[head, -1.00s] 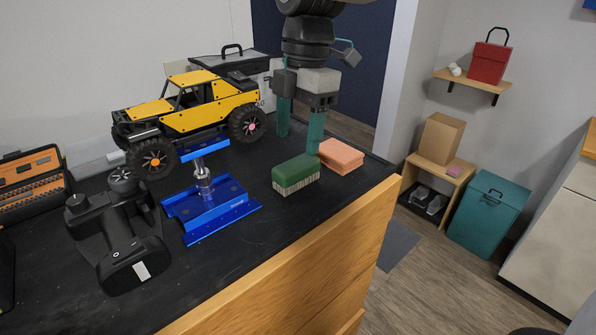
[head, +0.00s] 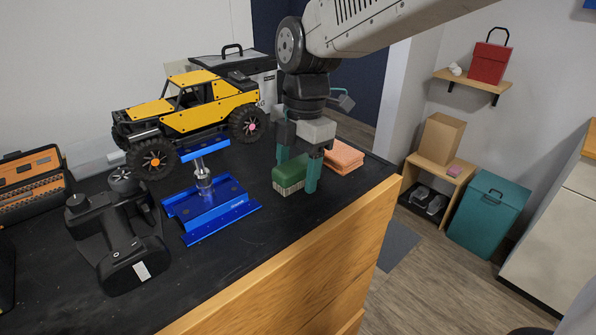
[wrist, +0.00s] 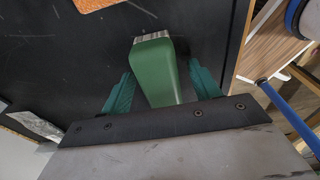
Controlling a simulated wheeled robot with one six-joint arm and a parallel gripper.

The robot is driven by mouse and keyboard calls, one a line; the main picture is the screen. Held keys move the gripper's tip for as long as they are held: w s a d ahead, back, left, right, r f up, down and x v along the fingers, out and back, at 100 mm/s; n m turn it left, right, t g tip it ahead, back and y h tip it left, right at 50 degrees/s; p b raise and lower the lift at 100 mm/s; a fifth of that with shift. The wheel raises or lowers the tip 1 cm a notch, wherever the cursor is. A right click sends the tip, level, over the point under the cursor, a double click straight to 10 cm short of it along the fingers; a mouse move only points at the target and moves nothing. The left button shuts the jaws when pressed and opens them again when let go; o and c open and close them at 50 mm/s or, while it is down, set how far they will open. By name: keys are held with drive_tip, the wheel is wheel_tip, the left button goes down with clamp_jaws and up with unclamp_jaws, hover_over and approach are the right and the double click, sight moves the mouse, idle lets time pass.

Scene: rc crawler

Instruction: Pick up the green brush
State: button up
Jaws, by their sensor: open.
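The green brush (head: 289,174) lies on the black bench top, its pale bristles facing down and toward the bench's front edge. It also shows in the wrist view (wrist: 154,72), lying between the two teal fingers. My gripper (head: 298,172) is open and lowered around the brush, with one finger on the near right side and the other behind it. In the wrist view there is a gap between the brush and each finger of my gripper (wrist: 160,85). The right part of the brush is hidden behind the near finger in the head view.
An orange sponge (head: 343,157) sits just right of my gripper. The bench's wooden front (head: 300,270) is close.

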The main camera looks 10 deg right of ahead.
drive_tip(key=shift+f, duration=0.15)
drive_tip(key=c, duration=1.1)
wheel_tip(320, 180, up, 28)
drive_tip(key=shift+r, duration=0.2)
drive_tip(key=shift+o, duration=0.7)
